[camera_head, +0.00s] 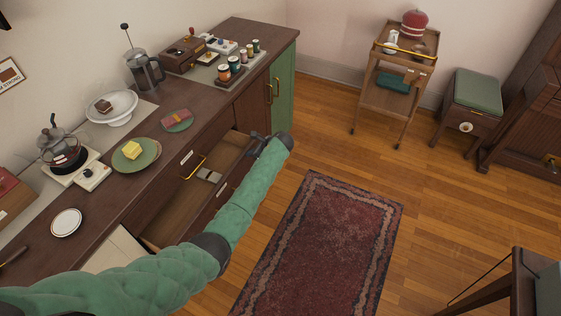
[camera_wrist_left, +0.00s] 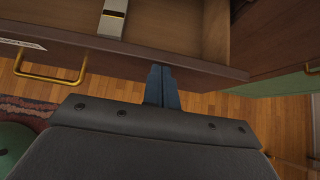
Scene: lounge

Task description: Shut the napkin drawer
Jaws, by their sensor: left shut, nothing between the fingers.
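The open drawer (camera_head: 165,228) juts out from the dark wood sideboard. A small grey and white item (camera_head: 210,175) lies inside it; it also shows in the left wrist view (camera_wrist_left: 113,18). My left gripper (camera_head: 262,140) is shut and empty, at the far end of the drawer's front. In the left wrist view its closed fingers (camera_wrist_left: 160,72) point at the outer face of the drawer front (camera_wrist_left: 120,58). I cannot tell whether they touch it. A brass handle (camera_wrist_left: 50,74) and a pale label (camera_wrist_left: 22,43) are on this front, left of the fingers. My arm hides part of the front.
The sideboard top (camera_head: 190,132) carries a French press (camera_head: 146,72), a butter plate (camera_head: 134,154) and several jars. A green cabinet door (camera_head: 283,90) is just beyond the drawer. A red rug (camera_head: 325,245) lies on open floor; a trolley (camera_head: 390,98) stands at the back.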

